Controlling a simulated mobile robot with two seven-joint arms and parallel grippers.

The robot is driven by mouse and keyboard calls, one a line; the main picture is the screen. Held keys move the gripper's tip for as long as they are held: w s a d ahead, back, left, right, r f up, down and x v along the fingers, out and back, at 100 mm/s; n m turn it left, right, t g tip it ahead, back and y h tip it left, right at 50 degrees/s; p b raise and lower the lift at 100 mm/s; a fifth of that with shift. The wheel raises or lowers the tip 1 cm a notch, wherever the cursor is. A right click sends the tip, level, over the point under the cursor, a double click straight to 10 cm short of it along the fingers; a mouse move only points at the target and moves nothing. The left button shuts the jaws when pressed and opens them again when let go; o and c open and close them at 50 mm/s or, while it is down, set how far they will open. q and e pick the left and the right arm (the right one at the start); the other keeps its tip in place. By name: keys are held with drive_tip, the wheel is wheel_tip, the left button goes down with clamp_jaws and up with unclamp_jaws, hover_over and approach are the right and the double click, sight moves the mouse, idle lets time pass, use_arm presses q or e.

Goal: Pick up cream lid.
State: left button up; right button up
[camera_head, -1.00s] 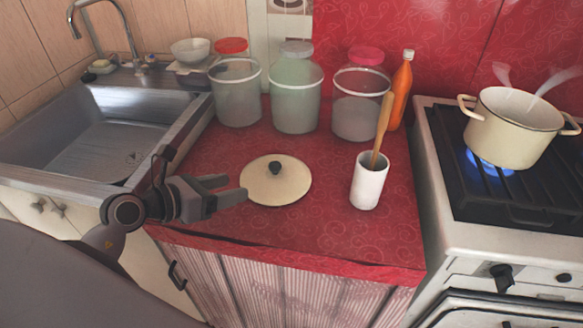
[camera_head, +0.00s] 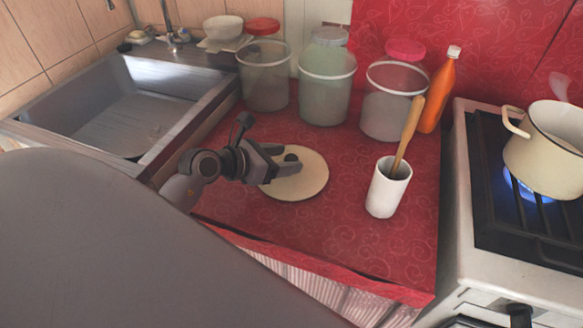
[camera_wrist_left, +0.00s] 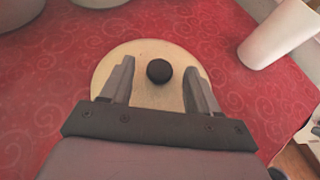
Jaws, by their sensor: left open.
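The cream lid (camera_head: 309,181) lies flat on the red oilcloth counter, a round disc with a dark knob (camera_head: 291,158) at its middle. My left gripper (camera_head: 277,164) is over the lid's left part, its fingertips close to the knob. In the left wrist view the lid (camera_wrist_left: 150,92) lies beneath the open fingers, and the knob (camera_wrist_left: 159,71) shows a little beyond and between the fingertips. I cannot tell whether the fingers touch the lid. The cream pot (camera_head: 540,160) sits on the stove at the right. My right gripper is not in view.
A white cup (camera_head: 386,191) with a wooden utensil (camera_head: 408,135) stands right of the lid. Several jars, including a green one (camera_head: 325,90), and an orange bottle (camera_head: 438,95) line the back. A sink (camera_head: 140,105) is at left; a lit burner (camera_head: 520,187) at right.

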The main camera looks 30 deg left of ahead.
use_arm(q)
drive_tip(key=shift+w+d+f, duration=0.2)
drive_tip(key=shift+w+f, duration=0.05)
drive_tip(key=shift+w, duration=0.25)
clamp_jaws()
